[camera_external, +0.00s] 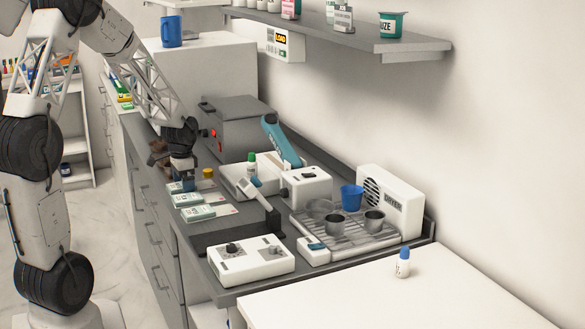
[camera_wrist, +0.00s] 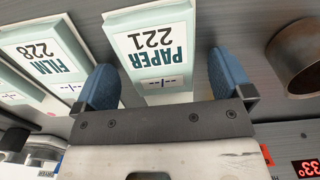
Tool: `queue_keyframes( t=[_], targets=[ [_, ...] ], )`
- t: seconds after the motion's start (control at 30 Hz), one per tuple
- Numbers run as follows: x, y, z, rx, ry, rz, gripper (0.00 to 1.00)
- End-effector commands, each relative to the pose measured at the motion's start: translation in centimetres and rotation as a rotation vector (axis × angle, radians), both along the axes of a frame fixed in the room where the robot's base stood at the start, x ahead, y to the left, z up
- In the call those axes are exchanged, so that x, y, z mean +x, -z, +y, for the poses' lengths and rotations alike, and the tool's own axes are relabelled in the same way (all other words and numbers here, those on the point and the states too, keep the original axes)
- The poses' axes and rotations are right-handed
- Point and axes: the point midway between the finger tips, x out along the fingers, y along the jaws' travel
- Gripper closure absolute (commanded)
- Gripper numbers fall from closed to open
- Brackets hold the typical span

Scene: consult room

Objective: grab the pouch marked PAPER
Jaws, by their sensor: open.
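The pouch marked PAPER (camera_wrist: 150,45), white with a pale green border and the number 221, lies flat on the grey counter in the wrist view, its text upside down. My gripper (camera_wrist: 165,78) is open, with one blue finger near each side of this pouch. I cannot tell whether the fingers touch it. In the external view my gripper (camera_external: 185,184) is low over the farthest of several pouches, partly hiding it; the labels are too small to read there. A pouch marked FILM (camera_wrist: 42,55), number 228, lies just left of PAPER in the wrist view.
A brown round container (camera_wrist: 296,55) stands close to the right finger. A grey device (camera_external: 235,125) with red lights stands behind. Other pouches (camera_external: 198,212), a white scale-like device (camera_external: 236,180) and a drying rack (camera_external: 345,237) crowd the counter nearby.

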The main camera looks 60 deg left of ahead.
Motion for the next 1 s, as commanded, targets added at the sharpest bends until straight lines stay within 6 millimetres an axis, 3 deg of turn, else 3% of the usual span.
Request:
queue_keyframes(
  t=[0.5, 0.83, 1.0],
  targets=[
    [0.01, -0.02, 0.01, 0.0, 0.0, 0.0, 0.04],
    [0.01, -0.02, 0.02, 0.0, 0.0, 0.0, 0.54],
    [0.01, -0.03, 0.02, 0.0, 0.0, 0.0, 0.56]
  ],
)
